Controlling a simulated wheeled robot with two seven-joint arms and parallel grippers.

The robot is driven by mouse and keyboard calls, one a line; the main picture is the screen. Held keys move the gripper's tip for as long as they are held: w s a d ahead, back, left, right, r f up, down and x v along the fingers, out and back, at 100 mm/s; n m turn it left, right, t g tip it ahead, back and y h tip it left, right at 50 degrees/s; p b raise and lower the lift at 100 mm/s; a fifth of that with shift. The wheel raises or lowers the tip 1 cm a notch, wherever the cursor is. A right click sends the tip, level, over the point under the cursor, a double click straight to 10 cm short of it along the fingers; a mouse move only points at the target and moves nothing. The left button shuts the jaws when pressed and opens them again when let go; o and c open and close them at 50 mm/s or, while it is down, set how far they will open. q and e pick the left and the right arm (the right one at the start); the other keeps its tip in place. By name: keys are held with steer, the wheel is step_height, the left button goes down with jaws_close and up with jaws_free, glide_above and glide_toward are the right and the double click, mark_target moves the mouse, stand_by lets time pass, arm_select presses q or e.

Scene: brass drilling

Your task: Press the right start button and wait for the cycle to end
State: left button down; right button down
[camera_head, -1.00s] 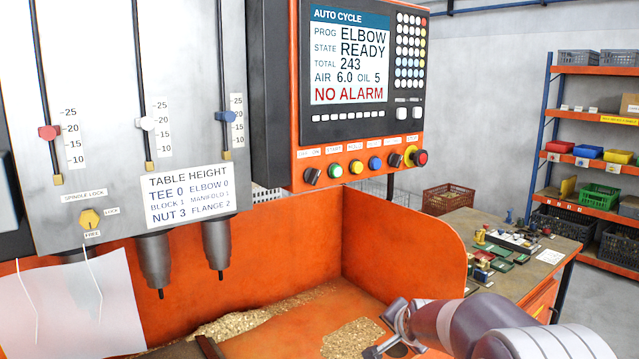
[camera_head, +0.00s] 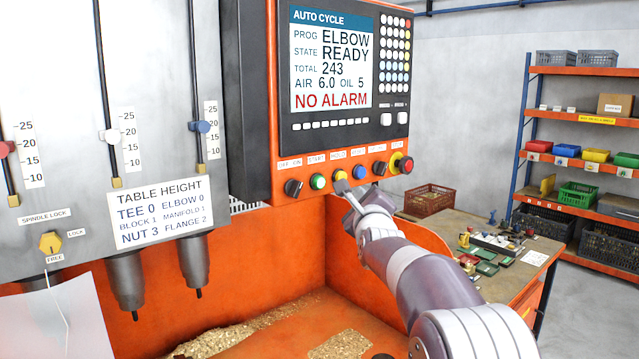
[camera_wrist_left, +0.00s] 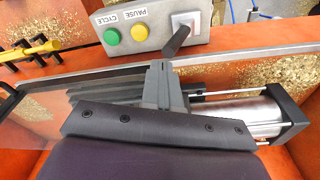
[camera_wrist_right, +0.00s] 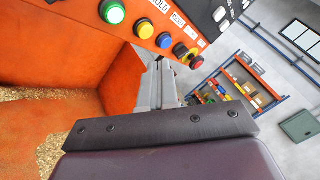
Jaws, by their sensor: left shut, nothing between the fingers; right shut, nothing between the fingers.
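The green START button (camera_head: 317,181) is on the orange control panel, right of a black OFF-ON knob. It looks lit in the right wrist view (camera_wrist_right: 113,12). The screen (camera_head: 330,60) reads READY and NO ALARM. My right gripper (camera_head: 345,189) is shut and empty, just below and in front of the yellow HOLD button (camera_head: 339,174), right of the green one; contact cannot be told. My left gripper (camera_wrist_left: 158,66) is shut and empty below a grey box (camera_wrist_left: 150,45) with a green CYCLE button (camera_wrist_left: 111,36) and a yellow PAUSE button (camera_wrist_left: 138,32).
A blue button (camera_head: 359,172), a black knob (camera_head: 379,168) and a red stop button (camera_head: 406,165) continue the row. The orange tray wall (camera_head: 285,245) lies below, with brass chips. A bench (camera_head: 535,258) and shelves (camera_head: 575,125) stand at the right.

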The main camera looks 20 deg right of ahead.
steer(key=p, duration=1)
glide_toward(330, 188)
steer(key=w+r, duration=0.2)
steer(key=shift+d+r, duration=0.3)
steer(key=shift+r, duration=0.1)
stand_by(1.2)
steer(key=shift+w+a+b, duration=0.15)
steer(key=shift+w+b, duration=0.15)
steer(key=shift+w, duration=0.05)
